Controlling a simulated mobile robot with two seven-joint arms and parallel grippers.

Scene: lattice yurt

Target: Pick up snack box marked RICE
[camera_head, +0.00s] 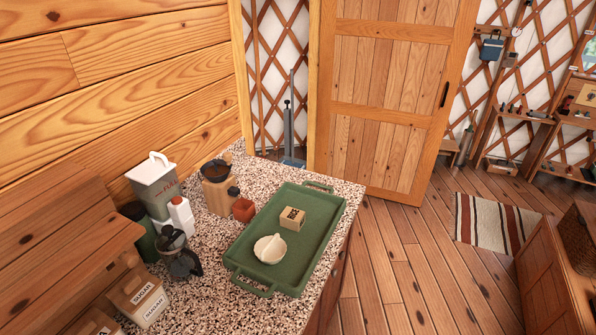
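A small tan snack box (291,221) sits on the green tray (318,205), near its middle. Its top carries dark lettering that looks like RICE, though it is small and turned. The tray lies on the speckled counter (216,285). A cream bowl or cup (269,249) sits on the tray in front of the box, a little apart from it. Neither of my grippers shows in the head view.
Left of the tray stand a small red-brown container (243,210), a wooden coffee stand (219,195), a white bottle (182,216), a white canister (152,182) and a glass coffee pot (179,257). Labelled boxes (139,298) are at lower left.

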